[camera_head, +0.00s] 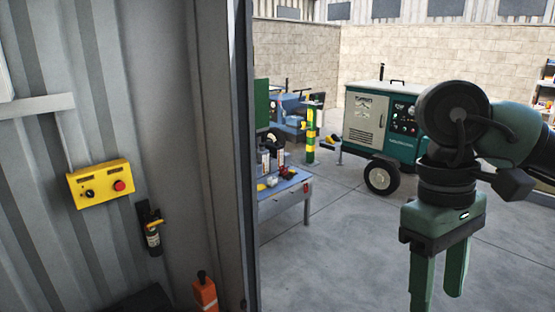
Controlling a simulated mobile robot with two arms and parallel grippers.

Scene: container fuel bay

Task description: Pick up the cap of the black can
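I cannot clearly make out a black can or its cap. A dark rounded shape (143,301) shows at the bottom edge beside the metal wall, mostly cut off; I cannot tell what it is. My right gripper (439,292) hangs in front at the right, fingers pointing down and apart, with nothing between them. It is far from the dark shape. My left gripper is not in view.
A corrugated wall (165,90) fills the left, with a yellow control box (101,184), a small extinguisher (152,236) and an orange object (205,296). Beyond stand a blue workbench (284,195) with small items and a green wheeled generator (380,125). Floor between is open.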

